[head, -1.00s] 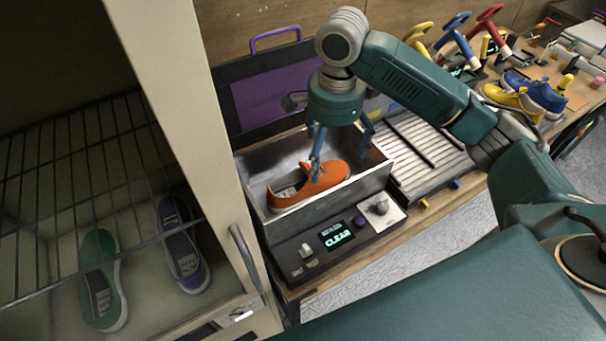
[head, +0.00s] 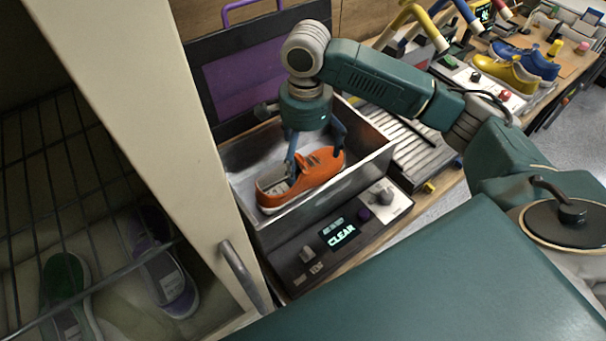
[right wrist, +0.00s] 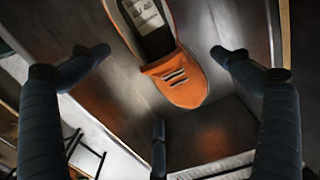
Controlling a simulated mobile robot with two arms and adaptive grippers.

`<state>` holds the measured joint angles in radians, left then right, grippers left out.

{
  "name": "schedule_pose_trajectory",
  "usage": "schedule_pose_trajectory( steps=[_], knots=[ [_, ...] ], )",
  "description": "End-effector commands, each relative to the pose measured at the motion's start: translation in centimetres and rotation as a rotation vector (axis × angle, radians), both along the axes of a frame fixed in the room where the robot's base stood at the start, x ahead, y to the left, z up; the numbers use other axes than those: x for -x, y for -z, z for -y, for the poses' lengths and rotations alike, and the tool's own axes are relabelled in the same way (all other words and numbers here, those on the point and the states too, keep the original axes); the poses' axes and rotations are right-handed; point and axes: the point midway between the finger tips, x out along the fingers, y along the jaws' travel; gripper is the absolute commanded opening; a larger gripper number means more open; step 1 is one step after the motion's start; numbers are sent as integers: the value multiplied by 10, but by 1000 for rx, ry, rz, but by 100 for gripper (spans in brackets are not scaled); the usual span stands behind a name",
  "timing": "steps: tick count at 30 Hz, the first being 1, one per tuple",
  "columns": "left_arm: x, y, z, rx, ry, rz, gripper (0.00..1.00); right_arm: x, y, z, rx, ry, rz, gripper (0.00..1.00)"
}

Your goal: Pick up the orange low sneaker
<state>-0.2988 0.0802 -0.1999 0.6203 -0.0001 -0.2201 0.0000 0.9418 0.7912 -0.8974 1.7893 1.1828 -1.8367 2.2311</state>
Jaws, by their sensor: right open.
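The orange low sneaker (head: 318,170) sits in an open metal basin, its toe toward the right and its pale insole showing. In the right wrist view the orange sneaker (right wrist: 184,82) is at the top middle, toe toward the camera's lower side. My right gripper (head: 316,156) reaches down over the basin, with blue fingers spread around the sneaker. In the right wrist view my right gripper (right wrist: 161,60) is open, with fingers apart on both sides of the shoe and a third below its toe. Contact with the shoe cannot be told. My left gripper is not in view.
The basin (head: 374,160) has raised metal walls and a panel (head: 340,234) reading CLEAR. A cabinet (head: 130,110) stands close on the left, holding a green shoe (head: 66,285) and a purple shoe (head: 165,270) behind a wire rack. Yellow (head: 505,72) and blue (head: 535,62) shoes stand far right.

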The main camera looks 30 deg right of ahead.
Motion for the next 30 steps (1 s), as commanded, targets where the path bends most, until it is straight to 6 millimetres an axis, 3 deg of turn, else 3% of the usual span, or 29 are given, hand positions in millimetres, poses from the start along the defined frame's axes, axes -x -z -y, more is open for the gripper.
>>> schedule_pose_trajectory(
  steps=[7, 15, 24, 30],
  knots=[
    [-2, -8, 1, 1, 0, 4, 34, 3, 20, 1, 1, -2, -2, 100],
    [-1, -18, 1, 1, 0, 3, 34, 7, 57, 2, 0, -1, -2, 100],
    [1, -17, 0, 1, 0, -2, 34, 7, 64, 2, 1, -2, 1, 100],
    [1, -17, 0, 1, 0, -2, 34, 7, 63, 1, 0, -2, 1, 60]
  ],
)
